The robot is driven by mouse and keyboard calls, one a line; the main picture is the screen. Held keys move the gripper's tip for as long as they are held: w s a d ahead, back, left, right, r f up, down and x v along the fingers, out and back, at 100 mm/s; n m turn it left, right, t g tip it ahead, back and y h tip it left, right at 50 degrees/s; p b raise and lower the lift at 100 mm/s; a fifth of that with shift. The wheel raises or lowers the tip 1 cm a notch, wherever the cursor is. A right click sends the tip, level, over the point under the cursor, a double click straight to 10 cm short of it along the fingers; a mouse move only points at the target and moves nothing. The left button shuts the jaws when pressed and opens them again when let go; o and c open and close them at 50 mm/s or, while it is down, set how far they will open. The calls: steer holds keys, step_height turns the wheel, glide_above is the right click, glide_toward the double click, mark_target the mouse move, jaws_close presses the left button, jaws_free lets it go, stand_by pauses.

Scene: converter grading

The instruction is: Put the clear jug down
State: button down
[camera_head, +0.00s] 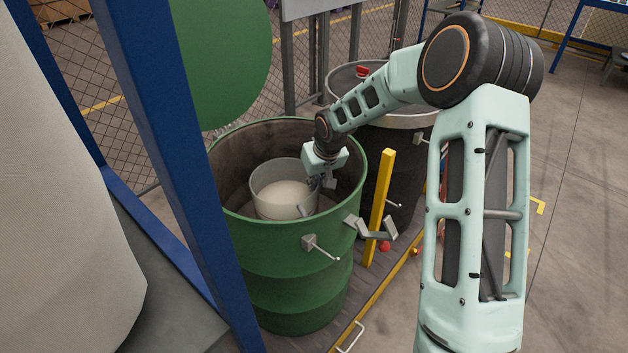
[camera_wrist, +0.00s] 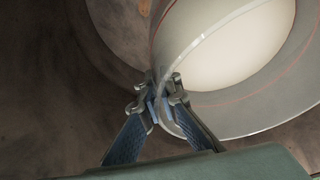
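The clear jug (camera_head: 261,203) is inside the green drum (camera_head: 290,258), below its rim. It looks upright and has pale cream material in it. In the wrist view the jug (camera_wrist: 235,112) fills the upper right, seen from above. My gripper (camera_head: 316,181) reaches down into the drum at the jug's right side. In the wrist view the fingertips of my gripper (camera_wrist: 161,101) are close together on the jug's near edge, with part of the jug between them. The jug's underside is hidden, so I cannot tell whether it touches anything below.
A dark drum (camera_head: 393,122) with a pale rim stands behind the green one. A yellow post (camera_head: 379,208) stands at the green drum's right. A blue upright (camera_head: 180,150) and a large pale sack (camera_head: 55,200) are at the left. A round green lid (camera_head: 222,60) is raised behind.

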steer(key=shift+w+f+b, duration=0.1)
steer(key=shift+f+b, duration=0.45)
steer(key=shift+f, duration=1.45)
steer(key=c, duration=2.2)
jaws_free()
steer(key=shift+s+f, duration=0.1)
steer(key=shift+s, duration=0.1)
steer(key=shift+o, duration=0.2)
steer(key=shift+r, duration=0.5)
steer(key=p+v, duration=0.4)
steer(key=v, duration=0.7)
steer(key=shift+r, duration=0.15)
steer(key=shift+s, duration=0.1)
